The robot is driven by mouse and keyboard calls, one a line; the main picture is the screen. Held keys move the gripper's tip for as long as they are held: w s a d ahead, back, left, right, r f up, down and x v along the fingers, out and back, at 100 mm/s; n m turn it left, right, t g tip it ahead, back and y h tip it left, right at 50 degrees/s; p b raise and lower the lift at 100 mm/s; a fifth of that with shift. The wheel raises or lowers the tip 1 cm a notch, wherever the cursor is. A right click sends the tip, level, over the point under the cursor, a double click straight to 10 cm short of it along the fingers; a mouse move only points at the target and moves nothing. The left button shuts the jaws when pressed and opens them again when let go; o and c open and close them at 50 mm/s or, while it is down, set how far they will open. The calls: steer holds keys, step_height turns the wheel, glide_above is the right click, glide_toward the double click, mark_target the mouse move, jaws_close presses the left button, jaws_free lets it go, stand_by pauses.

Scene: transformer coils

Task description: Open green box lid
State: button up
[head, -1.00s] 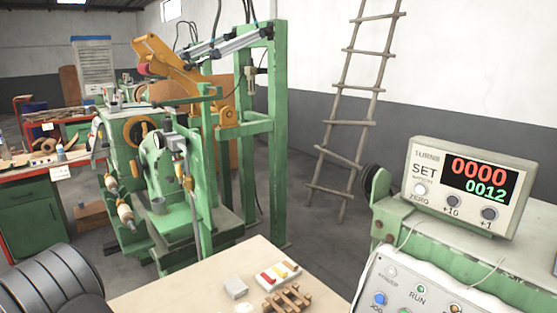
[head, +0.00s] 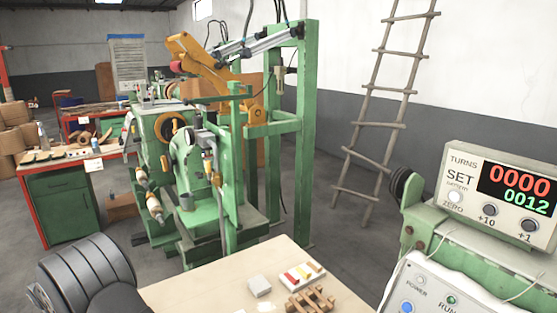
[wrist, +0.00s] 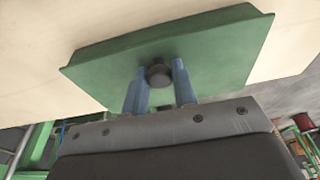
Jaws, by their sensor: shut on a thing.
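In the wrist view, a flat green lid (wrist: 215,50) with a dark round knob (wrist: 158,74) fills the upper middle. My gripper (wrist: 158,82) has its two blue fingers on either side of the knob and is shut on it. The lid looks tilted in the picture against a pale surface. I cannot tell whether the lid is clear of the box. The box under the lid is hidden. Neither the lid nor my gripper shows in the head view.
A counter display (head: 503,190) stands at the right. A green winding machine (head: 215,190) stands behind the table.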

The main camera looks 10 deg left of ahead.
steer(key=shift+w+a+r, duration=0.2)
steer(key=shift+r, duration=0.35)
steer(key=shift+w+a+r, duration=0.25)
steer(key=shift+r, duration=0.3)
steer(key=shift+w+a+r, duration=0.2)
steer(key=shift+r, duration=0.35)
steer(key=shift+w+a+r, duration=0.3)
steer(key=shift+r, duration=0.15)
steer(key=shift+w+a+r, duration=0.25)
steer(key=shift+r, duration=0.15)
steer(key=shift+c, duration=0.2)
steer(key=shift+w+a+r, duration=0.6)
steer(key=shift+w+a, duration=0.05)
steer(key=shift+c, duration=0.2)
steer(key=shift+w+a+r, duration=0.3)
steer(key=shift+w+a, duration=0.45)
steer(key=shift+w+a+r, duration=0.25)
steer(key=shift+w+a, duration=0.45)
jaws_close()
steer(key=shift+w+a, duration=0.85)
steer(key=shift+w, duration=0.05)
steer(key=shift+w+a+f, duration=0.3)
steer(key=shift+w+a, duration=0.45)
steer(key=shift+a, duration=0.05)
